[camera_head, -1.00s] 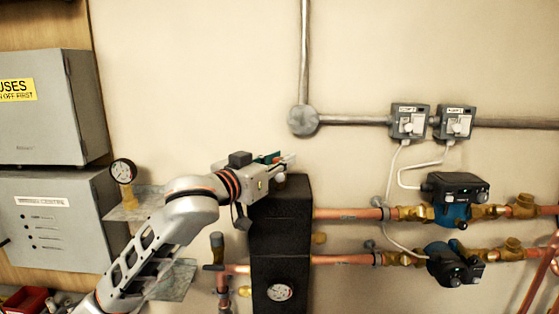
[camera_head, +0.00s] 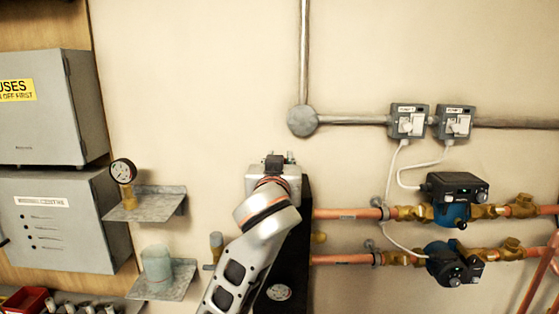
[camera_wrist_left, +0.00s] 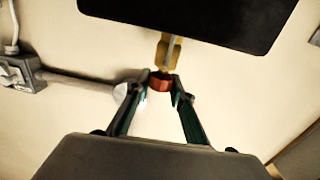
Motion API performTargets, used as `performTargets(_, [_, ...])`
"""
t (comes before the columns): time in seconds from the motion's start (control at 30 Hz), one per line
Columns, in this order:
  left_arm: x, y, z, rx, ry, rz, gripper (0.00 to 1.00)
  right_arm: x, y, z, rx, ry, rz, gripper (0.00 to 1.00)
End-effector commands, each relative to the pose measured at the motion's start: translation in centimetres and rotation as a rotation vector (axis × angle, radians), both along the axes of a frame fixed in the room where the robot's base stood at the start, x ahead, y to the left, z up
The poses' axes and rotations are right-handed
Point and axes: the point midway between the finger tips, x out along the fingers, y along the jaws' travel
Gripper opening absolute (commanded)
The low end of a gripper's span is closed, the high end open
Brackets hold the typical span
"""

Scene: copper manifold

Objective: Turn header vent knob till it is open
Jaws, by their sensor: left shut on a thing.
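The black header (camera_head: 296,262) stands upright on the wall, partly hidden behind my left arm in the head view. Its dark end (camera_wrist_left: 190,18) shows at the top of the left wrist view. A brass vent fitting (camera_wrist_left: 163,52) sticks out from it, with a small reddish-brown knob (camera_wrist_left: 160,85) at its tip. My left gripper (camera_wrist_left: 161,79) is shut on this knob, one green-backed finger on each side. In the head view my left wrist covers the header's top, and knob and fingertips are hidden. My right gripper is in neither view.
Copper pipes with two pumps (camera_head: 455,200) (camera_head: 452,264) run to the right of the header. A small shelf (camera_head: 150,202) with a gauge (camera_head: 123,172) and a lower shelf with a jar (camera_head: 156,265) are to the left.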

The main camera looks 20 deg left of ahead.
Motion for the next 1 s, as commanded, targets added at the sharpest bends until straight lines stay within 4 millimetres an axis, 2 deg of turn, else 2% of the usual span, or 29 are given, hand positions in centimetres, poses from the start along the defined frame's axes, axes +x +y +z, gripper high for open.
performTargets(0.37, [0.0, 0.1, -0.1, 0.001, 0.001, 0.006, 0.01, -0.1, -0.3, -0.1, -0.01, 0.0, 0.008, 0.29])
performTargets(0.4, [0.0, 0.1, -0.1, 0.001, 0.001, 0.006, 0.3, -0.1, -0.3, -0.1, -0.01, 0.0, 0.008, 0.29])
performTargets(0.43, [0.0, 0.1, -0.1, 0.001, 0.001, 0.006, 0.38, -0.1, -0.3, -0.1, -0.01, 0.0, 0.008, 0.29])
performTargets(0.47, [0.0, 0.1, -0.1, 0.001, 0.001, 0.006, 0.4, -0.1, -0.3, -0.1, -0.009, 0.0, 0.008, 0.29])
performTargets(0.8, [0.0, 0.0, 0.1, -0.001, 0.0, 0.004, 0.4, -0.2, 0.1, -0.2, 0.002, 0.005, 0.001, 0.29])
performTargets(1.0, [0.0, -0.1, 2.4, -0.006, -0.004, 0.002, 0.4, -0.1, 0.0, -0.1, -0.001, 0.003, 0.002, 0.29])
